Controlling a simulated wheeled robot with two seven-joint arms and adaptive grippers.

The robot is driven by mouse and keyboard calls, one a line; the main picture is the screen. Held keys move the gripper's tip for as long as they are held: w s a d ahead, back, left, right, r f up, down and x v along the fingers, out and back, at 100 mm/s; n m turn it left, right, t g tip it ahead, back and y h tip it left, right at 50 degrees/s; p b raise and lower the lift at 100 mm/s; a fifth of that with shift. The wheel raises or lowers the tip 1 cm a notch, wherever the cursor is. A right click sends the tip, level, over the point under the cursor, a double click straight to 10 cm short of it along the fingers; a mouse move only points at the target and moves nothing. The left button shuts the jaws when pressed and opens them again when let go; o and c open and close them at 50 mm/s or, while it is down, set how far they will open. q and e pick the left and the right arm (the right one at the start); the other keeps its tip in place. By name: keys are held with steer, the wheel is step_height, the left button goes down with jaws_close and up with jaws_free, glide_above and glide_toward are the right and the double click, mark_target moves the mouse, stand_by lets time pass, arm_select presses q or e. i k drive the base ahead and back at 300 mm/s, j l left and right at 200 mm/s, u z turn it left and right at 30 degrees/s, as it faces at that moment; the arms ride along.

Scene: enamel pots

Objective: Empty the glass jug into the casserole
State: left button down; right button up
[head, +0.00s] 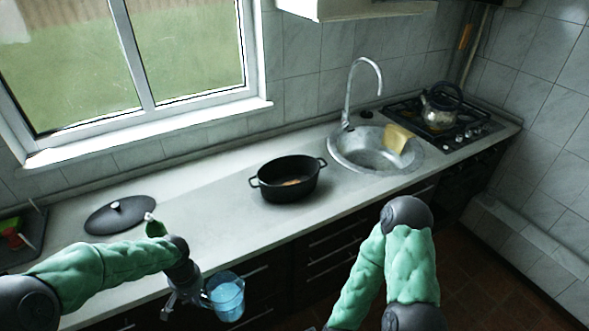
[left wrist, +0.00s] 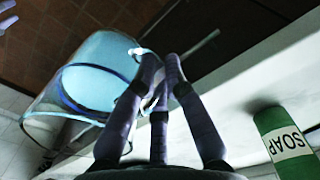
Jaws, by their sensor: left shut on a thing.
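The glass jug (head: 226,297) with light blue liquid is held in front of the counter edge in the head view. My left gripper (head: 184,294) is shut on it at its left side. In the left wrist view the jug (left wrist: 95,85) shows large, with the gripper fingers (left wrist: 160,75) at its handle side. The black casserole (head: 287,181) stands open on the counter, right of and beyond the jug, with something brownish inside. The dark lid (head: 120,214) lies on the counter at the left. My right gripper is out of view; only my right arm shows.
A green soap bottle stands on the counter behind my left arm and shows in the left wrist view (left wrist: 285,145). A sink (head: 365,152) with a yellow cloth (head: 397,138) and a kettle (head: 441,108) on the hob are at the right. Counter around the casserole is clear.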

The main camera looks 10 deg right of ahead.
mark_target(289, 179)
steer(key=i+l+z, duration=0.1)
steer(key=l, duration=0.3)
steer(key=i+l+z, duration=0.15)
steer(key=l, duration=0.2)
steer(key=i+l+z, duration=0.1)
steer(key=i+l, duration=0.15)
steer(key=i+l+z, duration=0.15)
steer(key=l, duration=0.3)
